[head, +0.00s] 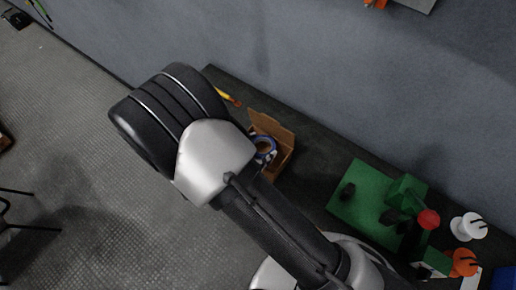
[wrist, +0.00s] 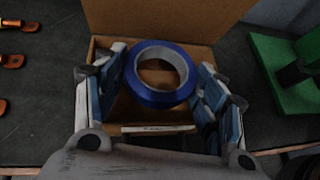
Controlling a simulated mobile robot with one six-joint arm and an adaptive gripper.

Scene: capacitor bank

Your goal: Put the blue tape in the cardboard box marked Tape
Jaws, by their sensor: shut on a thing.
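A roll of blue tape (wrist: 160,97) with a pale core is held between the two fingers of my gripper (wrist: 160,88) in the wrist view. My gripper is shut on the roll, one finger on each side. The open cardboard box (wrist: 150,20) lies beneath and behind the roll, with its flap raised at the back. A small white label shows on its front edge, too small to read. In the head view the roll (head: 265,149) shows at the cardboard box (head: 272,127), partly behind my arm. How deep the roll is cannot be told.
A green fixture (head: 360,200) stands to the right on the dark bench, with a red knob (head: 429,219) near it. White (head: 468,227) and orange (head: 463,263) spools lie further right. A wall runs behind the bench.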

